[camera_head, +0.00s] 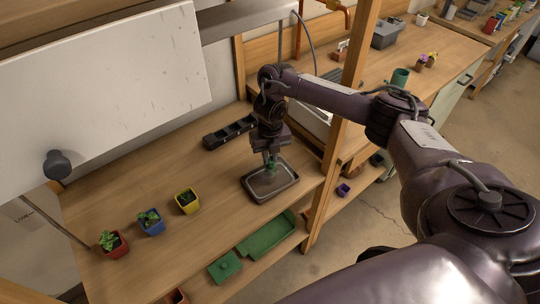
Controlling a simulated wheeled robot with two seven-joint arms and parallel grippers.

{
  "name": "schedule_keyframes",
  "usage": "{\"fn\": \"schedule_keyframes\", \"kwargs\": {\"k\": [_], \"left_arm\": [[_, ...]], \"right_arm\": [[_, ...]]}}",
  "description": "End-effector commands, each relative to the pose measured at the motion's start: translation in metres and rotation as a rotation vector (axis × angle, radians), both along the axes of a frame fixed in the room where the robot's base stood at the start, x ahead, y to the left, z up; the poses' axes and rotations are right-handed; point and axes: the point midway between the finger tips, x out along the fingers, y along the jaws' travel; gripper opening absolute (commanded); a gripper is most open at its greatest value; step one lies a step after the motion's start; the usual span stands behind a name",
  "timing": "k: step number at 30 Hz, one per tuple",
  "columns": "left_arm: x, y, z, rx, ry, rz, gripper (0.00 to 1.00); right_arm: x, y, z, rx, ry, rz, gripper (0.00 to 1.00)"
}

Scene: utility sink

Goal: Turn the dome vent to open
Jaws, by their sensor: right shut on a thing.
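A dark grey tray (281,191) sits on the wooden bench near its right front edge. It holds something brownish, and a clear dome over it is too faint to make out. A small green piece, which looks like the dome vent (271,169), shows above the middle of the tray. My right gripper (270,157) points down over the tray and is shut on this green piece. The fingers partly hide it, so I cannot tell how far it is turned. My left gripper is not in view.
A black compartmented holder (230,132) lies behind the tray. Yellow (187,202), blue (151,223) and red (115,246) plant pots stand to the left. A wooden post (339,137) rises at right. A green tray (266,238) lies on the lower shelf.

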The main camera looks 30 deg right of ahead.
Motion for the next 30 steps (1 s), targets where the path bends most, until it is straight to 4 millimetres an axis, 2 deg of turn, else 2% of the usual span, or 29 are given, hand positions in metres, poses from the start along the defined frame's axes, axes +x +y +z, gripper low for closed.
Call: {"fn": "schedule_keyframes", "kwargs": {"k": [11,12,17,26,30], "left_arm": [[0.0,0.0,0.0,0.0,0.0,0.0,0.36],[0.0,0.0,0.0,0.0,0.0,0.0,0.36],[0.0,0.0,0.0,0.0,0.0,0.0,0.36],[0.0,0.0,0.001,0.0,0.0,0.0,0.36],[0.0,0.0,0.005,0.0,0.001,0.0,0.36]], "right_arm": [[0.0,0.0,0.0,0.0,0.0,0.0,0.0],[0.0,0.0,0.0,0.0,0.0,0.0,0.15],[0.0,0.0,0.0,0.0,0.0,0.0,0.36],[0.0,0.0,0.002,0.0,-0.001,0.0,0.36],[0.001,-0.001,0.019,-0.002,-0.004,0.0,0.36]]}}
